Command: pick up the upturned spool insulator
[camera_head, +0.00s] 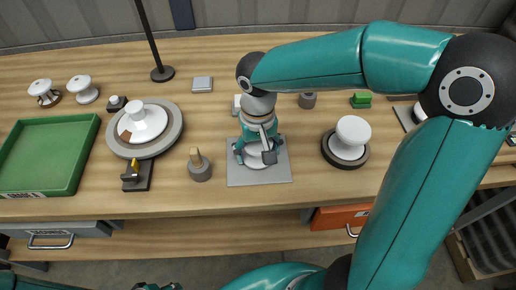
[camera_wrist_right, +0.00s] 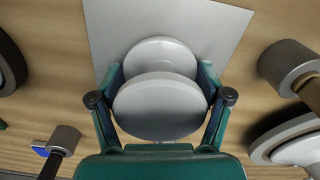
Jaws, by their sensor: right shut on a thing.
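The white spool insulator (camera_wrist_right: 160,106) sits between the two fingers of my right gripper (camera_wrist_right: 160,100), which is shut on it. In the wrist view its two round flanges show, one nearer the camera than the other. In the head view the right gripper (camera_head: 259,152) points down over a grey square plate (camera_head: 240,177), and the white spool (camera_head: 255,161) is partly hidden by the fingers. I cannot tell whether the spool touches the plate. Of my left gripper only small dark and teal parts (camera_head: 157,287) show at the bottom edge, and its jaws cannot be made out.
To the right stands a white insulator (camera_head: 352,131) on a dark round base. To the left are a grey disc (camera_head: 165,147) with a white insulator, a grey weight with a wooden peg (camera_head: 199,167), and a green tray (camera_head: 40,157). Two white spools (camera_head: 82,89) stand at the back left.

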